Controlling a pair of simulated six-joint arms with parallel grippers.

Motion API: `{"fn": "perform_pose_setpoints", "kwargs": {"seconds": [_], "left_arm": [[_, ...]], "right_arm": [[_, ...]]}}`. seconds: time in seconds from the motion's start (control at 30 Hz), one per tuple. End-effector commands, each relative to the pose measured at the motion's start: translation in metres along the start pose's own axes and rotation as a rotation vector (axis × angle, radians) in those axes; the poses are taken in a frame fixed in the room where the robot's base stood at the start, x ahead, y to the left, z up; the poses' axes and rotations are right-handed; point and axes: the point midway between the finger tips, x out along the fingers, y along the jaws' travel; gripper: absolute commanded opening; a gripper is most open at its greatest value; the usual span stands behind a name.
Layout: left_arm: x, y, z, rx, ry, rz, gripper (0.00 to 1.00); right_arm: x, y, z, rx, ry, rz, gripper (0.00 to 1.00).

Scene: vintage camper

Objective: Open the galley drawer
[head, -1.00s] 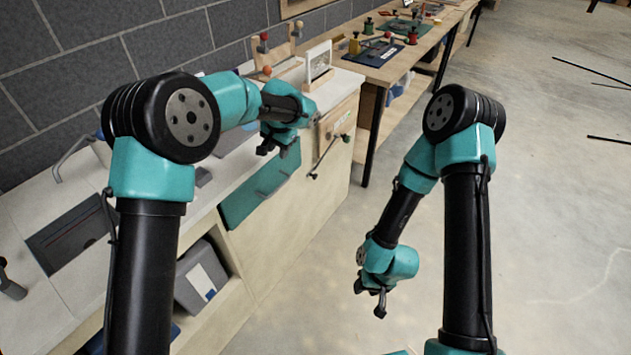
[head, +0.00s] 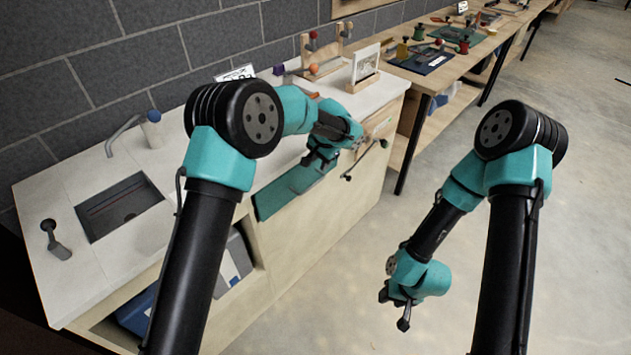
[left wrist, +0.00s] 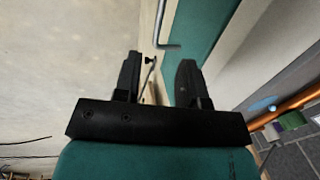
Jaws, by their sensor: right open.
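The galley drawer has a teal front (head: 272,201) in the pale wood cabinet and looks shut in the head view. The teal front also fills part of the left wrist view (left wrist: 208,25). My left gripper (head: 308,165) is at the drawer front and hides part of it, including the handle. In the left wrist view its two fingers (left wrist: 158,75) are apart with nothing clamped between them. The metal bar handle (left wrist: 161,42) shows just beyond and between the fingertips; I cannot tell any contact. My right gripper (head: 394,306) is open and empty over the floor.
The counter (head: 45,205) has a sink (head: 120,208) and a tap (head: 122,130). A small latch-like lever (head: 365,160) sits on the cabinet to the drawer's right. A grey bin (head: 235,265) stands in an open bay. The floor at right is clear.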

Motion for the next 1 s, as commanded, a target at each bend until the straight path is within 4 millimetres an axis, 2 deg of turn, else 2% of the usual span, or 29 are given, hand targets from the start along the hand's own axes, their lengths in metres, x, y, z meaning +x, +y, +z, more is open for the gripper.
{"fn": "perform_pose_setpoints", "kwargs": {"seconds": [0.1,0.53,0.73,1.0], "left_arm": [[0.022,0.001,0.001,0.0,-0.003,0.002,0.38],[0.093,0.0,0.0,0.0,-0.002,0.001,0.38],[0.109,0.0,0.0,0.0,0.0,0.0,0.38],[0.111,0.0,0.0,0.0,0.001,0.0,0.38]], "right_arm": [[0.0,0.0,0.0,0.0,0.0,0.0,0.43],[0.0,0.0,0.0,0.0,0.0,0.0,0.43],[0.0,0.0,0.0,0.0,0.0,0.0,0.43],[0.0,0.0,0.0,0.0,0.0,0.0,0.43]]}}
